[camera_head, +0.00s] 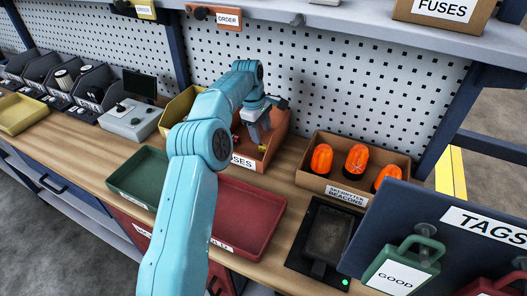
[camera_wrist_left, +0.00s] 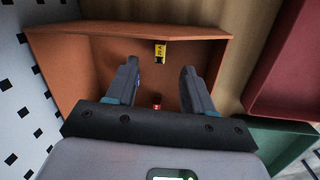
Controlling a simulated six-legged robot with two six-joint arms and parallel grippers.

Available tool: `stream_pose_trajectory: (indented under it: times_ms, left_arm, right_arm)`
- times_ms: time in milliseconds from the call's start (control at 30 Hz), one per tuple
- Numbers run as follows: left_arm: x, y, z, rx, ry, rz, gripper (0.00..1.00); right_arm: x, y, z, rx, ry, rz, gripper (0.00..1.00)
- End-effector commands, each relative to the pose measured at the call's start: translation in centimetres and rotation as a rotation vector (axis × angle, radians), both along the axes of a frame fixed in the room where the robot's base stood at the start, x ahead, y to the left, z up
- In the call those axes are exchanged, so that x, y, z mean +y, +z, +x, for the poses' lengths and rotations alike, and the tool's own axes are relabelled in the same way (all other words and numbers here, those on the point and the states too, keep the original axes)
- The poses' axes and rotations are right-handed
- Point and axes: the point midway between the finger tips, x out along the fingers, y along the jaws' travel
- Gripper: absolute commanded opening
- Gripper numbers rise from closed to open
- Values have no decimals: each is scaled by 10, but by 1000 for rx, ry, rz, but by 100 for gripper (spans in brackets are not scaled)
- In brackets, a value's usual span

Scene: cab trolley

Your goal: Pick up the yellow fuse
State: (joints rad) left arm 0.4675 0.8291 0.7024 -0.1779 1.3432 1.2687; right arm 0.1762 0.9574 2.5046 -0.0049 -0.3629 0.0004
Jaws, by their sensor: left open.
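The yellow fuse (camera_wrist_left: 160,52) lies in the orange bin (camera_wrist_left: 95,32), near one wall, in the left wrist view. A small red fuse (camera_wrist_left: 156,101) shows lower down between the fingers, partly hidden by the gripper. My left gripper (camera_wrist_left: 158,75) is open and empty, its fingers pointing into the bin with the yellow fuse just beyond the gap between the fingertips. In the head view my left gripper (camera_head: 260,128) reaches down into the orange bin (camera_head: 277,140), whose partly covered label ends in "SES".
A box of orange beacons (camera_head: 330,178) stands right of the bin. A red tray (camera_head: 250,215) and a green tray (camera_head: 140,178) lie in front. A pegboard (camera_head: 330,80) rises behind, under a shelf. A dark TAGS panel (camera_head: 410,205) stands at front right.

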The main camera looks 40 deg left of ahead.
Motion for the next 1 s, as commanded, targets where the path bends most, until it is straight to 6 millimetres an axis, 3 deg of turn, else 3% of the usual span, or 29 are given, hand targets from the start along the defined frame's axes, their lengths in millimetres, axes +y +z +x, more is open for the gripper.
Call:
stream_pose_trajectory:
  times_ms: [167,400,700,733,800,900,1000]
  left_arm:
    - [0,-14,2,4,-1,-2,52]
    - [-1,-51,5,5,-2,-3,52]
    - [-1,-59,7,2,-1,-1,52]
    - [-1,-59,7,2,-1,-1,49]
    - [-1,-59,7,2,-1,-1,26]
    - [-1,-59,7,2,-1,-1,0]
    - [-1,-59,7,2,-1,-1,0]
  right_arm:
    - [0,1,0,0,0,0,43]
    - [0,7,0,0,0,0,43]
    - [0,7,0,0,0,0,43]
    - [0,7,0,0,0,0,43]
    - [0,7,0,0,0,0,43]
    - [0,7,0,0,0,0,43]
    - [0,7,0,0,0,0,43]
